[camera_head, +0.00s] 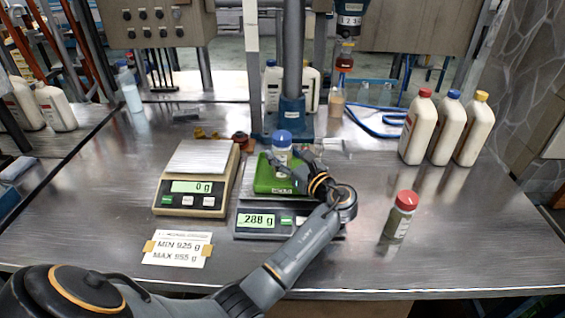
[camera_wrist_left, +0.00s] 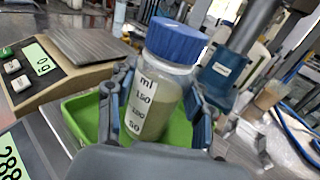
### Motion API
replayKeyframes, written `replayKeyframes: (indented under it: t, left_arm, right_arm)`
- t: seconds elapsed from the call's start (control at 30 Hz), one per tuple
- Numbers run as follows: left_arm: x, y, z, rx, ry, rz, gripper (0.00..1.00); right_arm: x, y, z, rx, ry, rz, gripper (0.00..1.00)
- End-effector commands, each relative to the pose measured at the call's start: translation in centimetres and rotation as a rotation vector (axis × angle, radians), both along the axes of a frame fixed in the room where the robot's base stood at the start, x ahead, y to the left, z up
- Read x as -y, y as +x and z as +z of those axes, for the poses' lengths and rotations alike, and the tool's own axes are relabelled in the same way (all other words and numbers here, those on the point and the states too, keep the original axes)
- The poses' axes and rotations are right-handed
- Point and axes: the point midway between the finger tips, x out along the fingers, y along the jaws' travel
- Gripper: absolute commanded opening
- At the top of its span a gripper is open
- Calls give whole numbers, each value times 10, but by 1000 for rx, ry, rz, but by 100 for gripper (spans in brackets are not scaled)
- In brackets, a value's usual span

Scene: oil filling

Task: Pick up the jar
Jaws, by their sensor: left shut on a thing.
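The jar (camera_head: 281,147) is clear with a blue lid and stands over the green tray (camera_head: 262,180) on the right scale, whose display reads 288 g. In the left wrist view the jar (camera_wrist_left: 160,95) shows a millilitre label and greyish contents, and looks upright relative to the gripper. My left gripper (camera_head: 286,168) is shut on the jar, with one finger on each side of it; it also shows in the left wrist view (camera_wrist_left: 155,115). Whether the jar's base touches the tray is hidden. My right gripper is not seen.
The left scale (camera_head: 196,185) is empty and reads 0 g. A red-capped jar (camera_head: 401,216) stands at the right. Several white bottles (camera_head: 446,130) stand behind it. A blue post (camera_head: 291,115) rises close behind the held jar. A MIN/MAX card (camera_head: 178,248) lies in front.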

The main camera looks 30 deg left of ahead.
Motion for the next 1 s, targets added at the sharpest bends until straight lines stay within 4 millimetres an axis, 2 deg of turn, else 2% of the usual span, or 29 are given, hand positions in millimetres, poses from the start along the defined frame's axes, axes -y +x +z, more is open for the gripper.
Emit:
replayKeyframes:
  t: [0.1,0.27,0.47,0.73,0.9,1.0]
  left_arm:
    - [0,0,-1,-2,0,1,9]
    - [0,0,6,0,-1,1,9]
    - [0,0,33,6,-2,2,9]
    - [24,-47,94,7,-5,-1,9]
    - [44,-85,110,3,-4,-1,9]
    - [52,-102,118,2,-4,0,9]
  right_arm:
    - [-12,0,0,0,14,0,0]
    - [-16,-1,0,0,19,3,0]
    - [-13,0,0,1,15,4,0]
    - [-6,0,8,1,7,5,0]
    - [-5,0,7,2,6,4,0]
    - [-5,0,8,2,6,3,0]
